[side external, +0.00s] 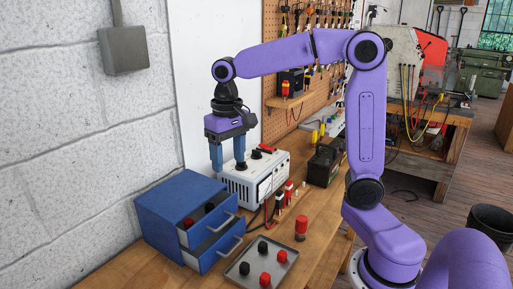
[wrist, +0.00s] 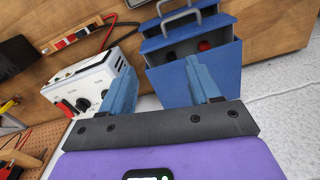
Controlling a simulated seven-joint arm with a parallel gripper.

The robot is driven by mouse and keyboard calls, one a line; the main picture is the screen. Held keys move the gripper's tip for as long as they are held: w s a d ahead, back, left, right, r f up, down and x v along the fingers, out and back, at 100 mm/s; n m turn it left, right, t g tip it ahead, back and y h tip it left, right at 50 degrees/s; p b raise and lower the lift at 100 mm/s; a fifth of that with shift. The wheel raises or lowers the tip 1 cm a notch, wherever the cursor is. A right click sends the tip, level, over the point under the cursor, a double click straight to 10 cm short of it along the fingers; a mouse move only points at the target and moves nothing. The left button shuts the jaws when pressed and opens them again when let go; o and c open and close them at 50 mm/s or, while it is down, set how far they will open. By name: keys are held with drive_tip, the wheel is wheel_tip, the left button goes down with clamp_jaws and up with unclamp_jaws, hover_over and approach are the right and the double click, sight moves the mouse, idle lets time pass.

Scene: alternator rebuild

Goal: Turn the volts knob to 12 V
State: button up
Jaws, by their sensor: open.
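A white power supply box (side external: 252,180) stands on the bench against the wall. The wrist view shows the box (wrist: 98,82) at left, with a dark round knob (wrist: 82,104) and a red part (wrist: 66,108) on it. Its labels and knob setting are too small to read, so I cannot tell which control is the volts knob. My gripper (side external: 229,168) points down at the box's left end in the side view. Its blue fingers (wrist: 158,68) are apart with nothing between them. The side view does not clearly show whether they touch the box.
A blue drawer cabinet (side external: 172,207), with drawers partly open, stands just left of the box. A tray (side external: 277,266) holds red and black knobs. A red cylinder (side external: 301,228) stands nearby. A red lead and a black lead run by the box. A dark battery-like box (side external: 325,163) sits behind.

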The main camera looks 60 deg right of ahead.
drive_tip(key=w+d+r+m, duration=0.2)
drive_tip(key=w+d+m, duration=0.2)
drive_tip(key=w+d, duration=0.1)
wheel_tip(320, 180, up, 4)
drive_tip(key=m, duration=1.2)
hover_over(256, 153)
drive_tip(key=f, duration=1.7)
drive_tip(key=shift+w+d+f, duration=0.1)
drive_tip(key=shift+d+f, duration=0.15)
drive_tip(key=shift+d, duration=0.1)
drive_tip(key=c, duration=1)
